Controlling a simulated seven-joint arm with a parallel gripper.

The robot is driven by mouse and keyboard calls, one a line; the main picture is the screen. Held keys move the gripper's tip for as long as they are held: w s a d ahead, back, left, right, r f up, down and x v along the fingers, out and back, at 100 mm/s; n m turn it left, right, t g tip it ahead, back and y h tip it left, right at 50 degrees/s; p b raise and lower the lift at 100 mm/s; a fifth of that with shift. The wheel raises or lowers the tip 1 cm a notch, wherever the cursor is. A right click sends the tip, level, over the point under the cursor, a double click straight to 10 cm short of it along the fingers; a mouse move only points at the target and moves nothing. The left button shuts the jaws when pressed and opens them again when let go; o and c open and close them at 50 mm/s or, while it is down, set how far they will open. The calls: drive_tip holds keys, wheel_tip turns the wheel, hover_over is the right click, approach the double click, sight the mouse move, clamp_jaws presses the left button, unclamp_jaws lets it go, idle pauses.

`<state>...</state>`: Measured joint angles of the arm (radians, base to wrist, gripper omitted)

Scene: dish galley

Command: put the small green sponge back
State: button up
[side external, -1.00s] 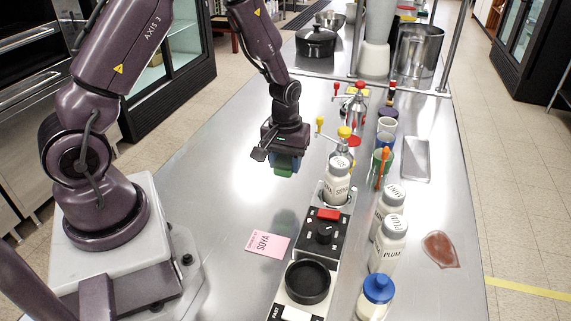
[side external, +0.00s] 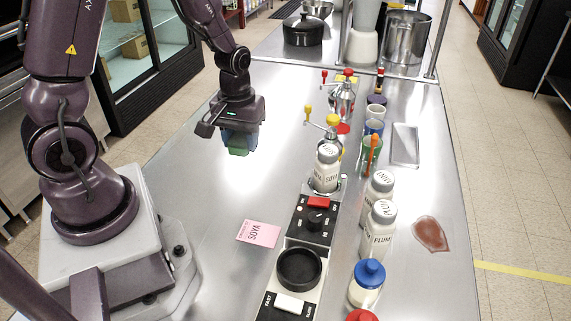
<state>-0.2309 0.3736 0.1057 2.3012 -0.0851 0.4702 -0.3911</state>
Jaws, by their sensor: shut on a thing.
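The small green sponge (side external: 238,151) shows just below my gripper (side external: 240,138), at the lower end of its fingers. My gripper is shut on it and holds it above the bare steel counter, left of the row of bottles. The fingers look bluish, and part of the sponge is hidden behind them.
A machine with a black dish (side external: 299,268) and a labelled white bottle (side external: 326,168) stands right of my gripper. Plum bottles (side external: 379,230), a blue-lidded jar (side external: 367,283), cups and a metal tray (side external: 405,145) stand further right. A pink SOYA card (side external: 259,233) lies on clear counter (side external: 215,200).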

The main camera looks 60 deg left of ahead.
drive_tip(key=w+a+f, duration=0.2)
drive_tip(key=w+f, duration=0.2)
drive_tip(key=w, duration=0.3)
hover_over(286, 166)
wheel_tip(286, 166, down, 6)
drive_tip(key=shift+s+r, duration=0.1)
drive_tip(key=shift+r, duration=0.1)
drive_tip(key=shift+f, duration=1.65)
drive_tip(key=shift+f, duration=0.2)
drive_tip(key=o, duration=0.8)
drive_tip(key=shift+r, duration=0.1)
